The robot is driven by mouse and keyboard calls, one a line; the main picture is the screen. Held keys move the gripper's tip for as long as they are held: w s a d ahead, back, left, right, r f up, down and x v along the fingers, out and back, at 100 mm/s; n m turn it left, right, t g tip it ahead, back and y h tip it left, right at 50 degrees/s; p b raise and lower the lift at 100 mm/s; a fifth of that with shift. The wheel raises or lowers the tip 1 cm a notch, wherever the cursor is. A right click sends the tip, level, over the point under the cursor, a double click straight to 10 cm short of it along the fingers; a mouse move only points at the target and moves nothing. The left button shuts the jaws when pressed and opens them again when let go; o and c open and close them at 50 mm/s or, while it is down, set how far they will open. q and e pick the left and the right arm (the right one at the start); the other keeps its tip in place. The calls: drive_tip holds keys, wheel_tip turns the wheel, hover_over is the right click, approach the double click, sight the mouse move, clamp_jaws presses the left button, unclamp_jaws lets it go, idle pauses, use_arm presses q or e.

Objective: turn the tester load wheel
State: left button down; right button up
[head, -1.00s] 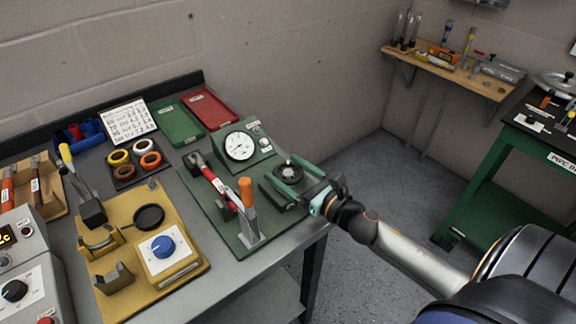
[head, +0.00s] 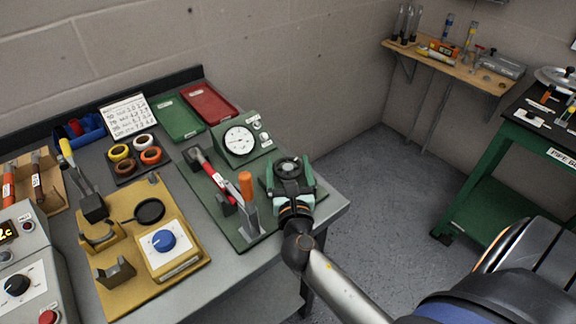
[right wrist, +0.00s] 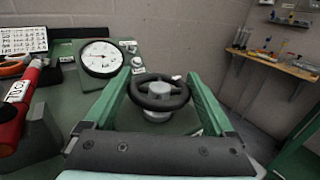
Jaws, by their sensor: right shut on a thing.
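The tester's black load wheel (head: 288,167) sits at the right end of the green tester base (head: 226,210). My right gripper (head: 291,172) reaches it from the near side and is shut on it. In the right wrist view, the wheel (right wrist: 159,93) on its grey hub lies between the two green fingers, one on each side. The white dial gauge (head: 240,140) stands in a green housing behind and left of the wheel; its face also shows in the right wrist view (right wrist: 101,59). My left gripper is not in view.
A yellow fixture with a blue knob (head: 164,240) is further left. Green (head: 181,119) and red (head: 209,104) trays lie behind. Open floor is right of the bench edge.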

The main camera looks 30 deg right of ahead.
idle(0.5)
drive_tip(key=o, duration=1.1)
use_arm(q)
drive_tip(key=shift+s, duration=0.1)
